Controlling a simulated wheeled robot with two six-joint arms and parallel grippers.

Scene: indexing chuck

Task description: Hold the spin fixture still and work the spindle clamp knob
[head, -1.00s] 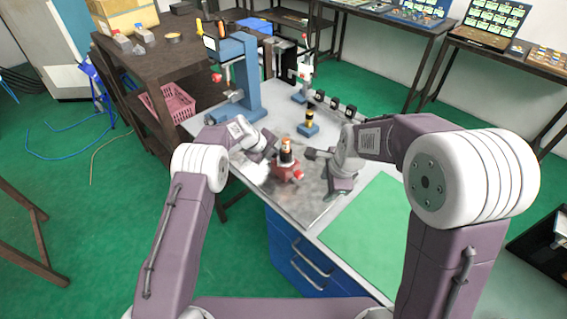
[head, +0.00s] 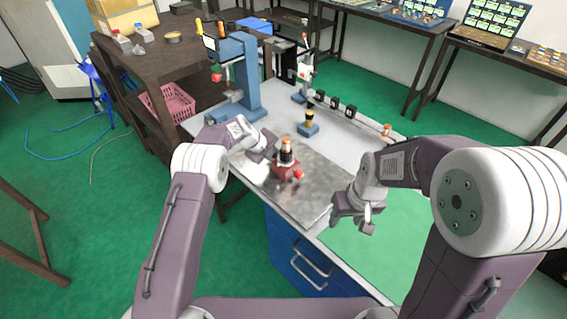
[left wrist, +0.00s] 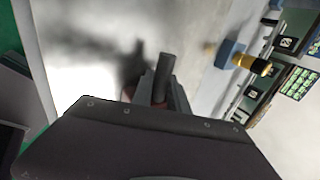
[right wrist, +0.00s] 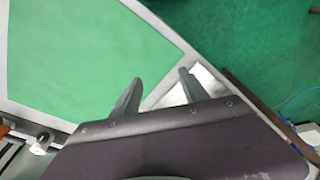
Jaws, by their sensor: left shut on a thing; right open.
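The spin fixture (head: 286,158) stands on the metal plate, with a red base, a dark upright body and an orange top. A red knob (head: 299,175) sticks out low on its right front side. My left gripper (head: 272,150) is shut on the fixture from the left. In the left wrist view its fingers (left wrist: 162,85) are close together, and the gripper body hides most of the fixture. My right gripper (head: 355,222) is apart from the fixture, to its right and nearer. In the right wrist view its fingers (right wrist: 158,88) are spread and empty.
The metal plate (head: 318,190) lies beside a green mat (head: 375,250) on the bench. A blue-based post with a yellow and black top (head: 309,122) stands behind the fixture. A blue press-like stand (head: 240,80) is at the back left. The mat is clear.

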